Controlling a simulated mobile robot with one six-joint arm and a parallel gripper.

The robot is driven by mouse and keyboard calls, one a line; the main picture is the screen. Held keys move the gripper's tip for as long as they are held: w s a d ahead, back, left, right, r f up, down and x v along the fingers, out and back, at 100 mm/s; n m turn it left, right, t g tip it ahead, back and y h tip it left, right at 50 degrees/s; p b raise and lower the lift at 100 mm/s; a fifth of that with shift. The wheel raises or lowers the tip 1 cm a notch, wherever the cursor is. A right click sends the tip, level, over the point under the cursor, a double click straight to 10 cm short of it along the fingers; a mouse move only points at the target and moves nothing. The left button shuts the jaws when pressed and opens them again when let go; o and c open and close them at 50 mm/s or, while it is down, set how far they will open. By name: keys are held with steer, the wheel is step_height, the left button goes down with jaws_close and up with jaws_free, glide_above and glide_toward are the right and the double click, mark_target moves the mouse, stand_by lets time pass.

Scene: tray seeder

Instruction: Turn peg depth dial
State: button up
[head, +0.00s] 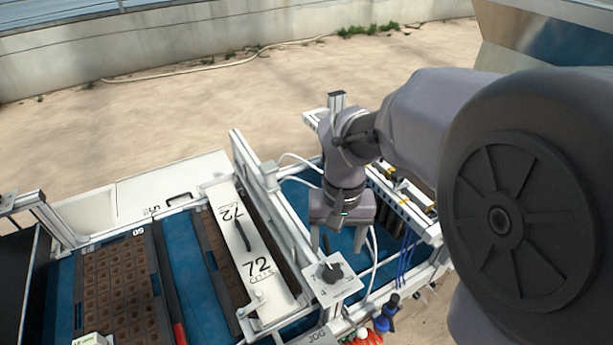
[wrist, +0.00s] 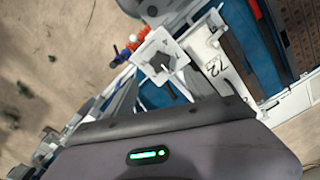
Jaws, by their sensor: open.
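The peg depth dial is a dark knob (head: 330,271) on a small white square plate (head: 351,287) with a 4 marked on it, at the front of the seeder frame. In the wrist view the knob (wrist: 159,64) shows on its tilted plate, ahead of the fingers. My gripper (head: 337,242) is open and empty, pointing down, behind and above the dial in the head view. The knob is not between the jaws as far as I can see. The exact gap from fingertips to knob is hard to judge.
Blue and red fittings (head: 386,312) sit just in front right. A row of nozzles and blue tubes (head: 404,255) stands to the right. Sandy ground lies behind.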

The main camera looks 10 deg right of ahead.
mark_target(333, 271)
step_height(333, 271, down, 10)
steer(key=shift+r+b, duration=0.1)
steer(key=shift+b, duration=0.9)
steer(key=c, duration=1.4)
